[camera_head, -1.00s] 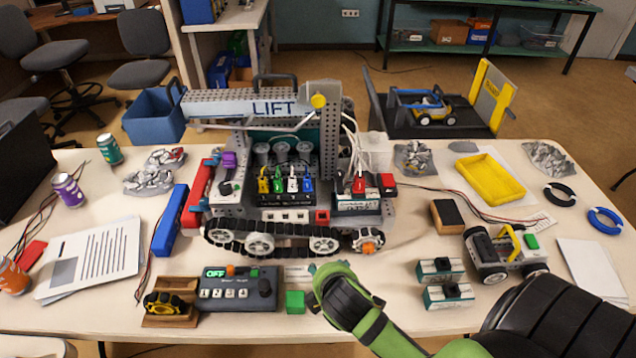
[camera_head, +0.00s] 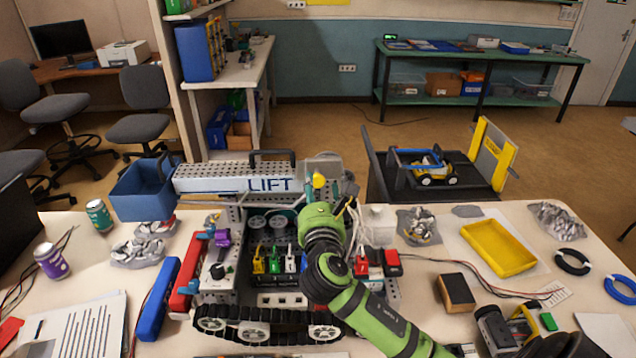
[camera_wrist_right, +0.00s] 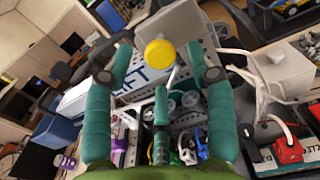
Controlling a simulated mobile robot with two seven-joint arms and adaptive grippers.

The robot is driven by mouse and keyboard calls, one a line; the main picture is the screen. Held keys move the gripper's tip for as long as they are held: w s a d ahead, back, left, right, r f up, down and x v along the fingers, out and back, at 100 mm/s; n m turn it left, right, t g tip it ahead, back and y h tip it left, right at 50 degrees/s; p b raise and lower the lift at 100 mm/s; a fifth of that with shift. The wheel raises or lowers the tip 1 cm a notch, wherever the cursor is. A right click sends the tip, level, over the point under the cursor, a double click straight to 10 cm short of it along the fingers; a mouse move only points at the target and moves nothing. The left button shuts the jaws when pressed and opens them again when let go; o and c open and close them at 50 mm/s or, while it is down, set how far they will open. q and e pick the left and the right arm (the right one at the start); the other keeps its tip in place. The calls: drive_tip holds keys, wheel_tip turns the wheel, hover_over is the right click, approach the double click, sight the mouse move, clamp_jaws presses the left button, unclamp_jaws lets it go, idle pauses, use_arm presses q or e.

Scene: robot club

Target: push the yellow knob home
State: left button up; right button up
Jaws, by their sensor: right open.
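The round yellow knob (camera_head: 319,181) is on the grey upright plate at the right end of the LIFT beam (camera_head: 232,183) on the tracked robot. In the right wrist view the knob (camera_wrist_right: 160,53) shows near the top middle, between and beyond the spread teal fingers. My right gripper (camera_wrist_right: 158,76) is open and empty, pointing at the knob. In the head view the right gripper (camera_head: 320,208) is just below and in front of the knob, its fingers mostly hidden. I cannot tell how far its tips are from the knob. My left gripper is not in view.
Below the beam are coloured plugs (camera_head: 275,262) and a red plug (camera_head: 362,265). White cables (camera_head: 357,225) hang close to my right gripper's right side. A blue bin (camera_head: 144,190) stands left; a yellow tray (camera_head: 498,248) lies right. Open floor lies behind the table.

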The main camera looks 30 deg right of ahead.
sight(318, 181)
drive_tip(key=shift+x, duration=0.9)
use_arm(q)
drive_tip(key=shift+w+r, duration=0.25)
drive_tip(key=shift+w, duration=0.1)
use_arm(e)
drive_tip(key=shift+w+d, duration=0.1)
drive_tip(key=shift+w, duration=0.05)
clamp_jaws()
drive_tip(key=shift+p+x, duration=0.75)
drive_tip(key=shift+x, duration=0.2)
drive_tip(key=shift+w+d, duration=0.1)
drive_tip(key=shift+w, duration=0.1)
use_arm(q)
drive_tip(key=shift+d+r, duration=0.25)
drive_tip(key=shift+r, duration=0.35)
use_arm(e)
drive_tip(key=shift+s+r, duration=0.1)
drive_tip(key=shift+r, duration=0.05)
